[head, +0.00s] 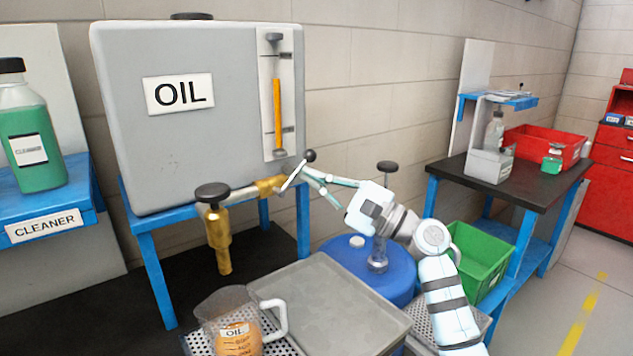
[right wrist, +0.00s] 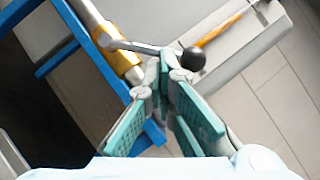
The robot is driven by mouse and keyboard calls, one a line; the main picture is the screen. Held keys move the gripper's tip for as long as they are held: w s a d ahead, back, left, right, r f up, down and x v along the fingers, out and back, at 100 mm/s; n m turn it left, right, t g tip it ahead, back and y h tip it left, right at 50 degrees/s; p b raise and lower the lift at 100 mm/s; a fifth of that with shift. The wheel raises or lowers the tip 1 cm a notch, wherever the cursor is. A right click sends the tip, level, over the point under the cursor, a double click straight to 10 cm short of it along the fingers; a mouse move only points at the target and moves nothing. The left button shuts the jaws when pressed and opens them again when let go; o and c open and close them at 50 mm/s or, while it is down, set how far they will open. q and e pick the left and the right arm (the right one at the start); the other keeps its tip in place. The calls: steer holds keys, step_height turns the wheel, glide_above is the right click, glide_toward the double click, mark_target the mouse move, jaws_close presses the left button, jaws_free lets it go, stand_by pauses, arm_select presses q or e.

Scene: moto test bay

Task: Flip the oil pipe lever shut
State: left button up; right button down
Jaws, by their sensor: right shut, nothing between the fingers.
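The grey oil tank (head: 120,100) carries a pipe with a brass valve (head: 269,186). Its lever (head: 294,176) slants up and right to a black ball knob (head: 309,156). In the right wrist view, the lever (right wrist: 140,46) runs from the brass valve (right wrist: 122,58) to the knob (right wrist: 193,59). My right gripper (head: 306,173) is shut and empty, its fingertips close beside the lever near the knob. It also shows in the right wrist view (right wrist: 166,66); I cannot tell whether it touches the lever. My left gripper is not in view.
A brass spout (head: 219,240) with a black knob hangs above a jug (head: 226,310) of orange oil. A grey tray (head: 320,300) and a blue drum (head: 395,278) stand below my right arm. A green crate (head: 482,262) is further right.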

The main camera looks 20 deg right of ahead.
steer(key=shift+s+a+r+n+g+b, duration=0.15)
steer(key=shift+r+n+g, duration=0.3)
steer(key=shift+n, duration=0.35)
steer(key=shift+w+a+r+n+g+b, duration=0.15)
steer(key=shift+r+n+g, duration=0.25)
steer(key=shift+n, duration=0.4)
steer(key=shift+s+a+r+n+g+h, duration=0.15)
steer(key=shift+a+r+n+g+h, duration=0.2)
steer(key=shift+n, duration=0.3)
steer(key=shift+s+r+n+g+h, duration=0.15)
steer(key=shift+n+g, duration=0.25)
steer(key=shift+n, duration=0.25)
stand_by(2.3)
steer(key=s+d+f+b, duration=0.2)
steer(key=d, duration=0.3)
steer(key=s+d+f+b, duration=0.1)
steer(key=s+d+b, duration=0.1)
steer(key=d, duration=0.4)
steer(key=shift+s+d+f, duration=0.3)
steer(key=shift+s+f, duration=0.1)
steer(key=shift+s, duration=0.15)
